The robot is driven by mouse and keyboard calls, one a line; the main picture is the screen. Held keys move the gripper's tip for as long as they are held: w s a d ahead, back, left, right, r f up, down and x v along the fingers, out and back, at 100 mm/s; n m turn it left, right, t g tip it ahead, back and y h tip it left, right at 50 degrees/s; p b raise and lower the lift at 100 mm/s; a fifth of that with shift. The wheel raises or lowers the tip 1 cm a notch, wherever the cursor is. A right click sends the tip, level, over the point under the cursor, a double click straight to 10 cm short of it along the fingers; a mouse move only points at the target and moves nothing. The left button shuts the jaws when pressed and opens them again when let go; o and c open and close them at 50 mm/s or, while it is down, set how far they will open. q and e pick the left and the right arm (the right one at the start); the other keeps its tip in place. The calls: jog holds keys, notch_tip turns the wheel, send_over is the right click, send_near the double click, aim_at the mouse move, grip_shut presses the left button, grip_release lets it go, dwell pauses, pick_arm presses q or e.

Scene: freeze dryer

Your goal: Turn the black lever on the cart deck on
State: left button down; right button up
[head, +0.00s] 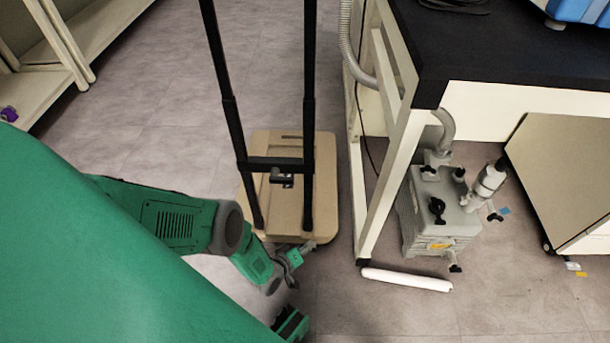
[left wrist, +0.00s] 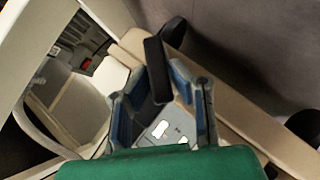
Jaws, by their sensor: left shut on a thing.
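The cart deck (head: 290,215) is a beige board low on the floor, with a tall black push frame (head: 309,120) rising from it. My left gripper (head: 300,252) is at the deck's front edge in the head view. In the left wrist view my left gripper (left wrist: 158,92) has its two blue-grey fingers on either side of the black lever (left wrist: 160,65) and is shut on it. The lever stands out past the fingertips, above a grey plate (left wrist: 163,128) with white labels. The lever cannot be made out at the gripper in the head view.
A grey pump (head: 435,215) stands on the floor under the black-topped bench (head: 500,45), right of the cart. A white tube (head: 406,279) lies in front of the bench leg (head: 385,190). Shelving (head: 50,60) stands far left. Floor left of the cart is clear.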

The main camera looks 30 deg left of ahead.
pick_arm(q)
jog(key=shift+d+r+m+g+y+p, duration=0.2)
jog(key=shift+d+m+g+y+p, duration=0.1)
jog(key=shift+m+g+y, duration=0.15)
jog(key=shift+w+d+r+m+g+y, duration=0.1)
jog(key=shift+w+d+m+g+y, duration=0.05)
jog(key=shift+m+g+y, duration=0.3)
jog(key=shift+w+d+m+g+y+b, duration=0.15)
jog(key=shift+d+m+g+y+b, duration=0.15)
jog(key=shift+m+g+y, duration=0.35)
jog(key=shift+w+d+r+m+g+y+b, duration=0.15)
jog(key=shift+m+g+y+b, duration=0.2)
jog(key=shift+y, duration=0.25)
jog(key=shift+w+d+f+m+g+y+b, duration=0.1)
jog(key=shift+d+m+g+y+b, duration=0.15)
jog(key=shift+y, duration=0.3)
jog(key=shift+r, duration=0.1)
jog(key=c, duration=1.5)
grip_release()
jog(key=shift+a, duration=0.1)
jog(key=v, duration=1.2)
jog(key=shift+w, duration=0.15)
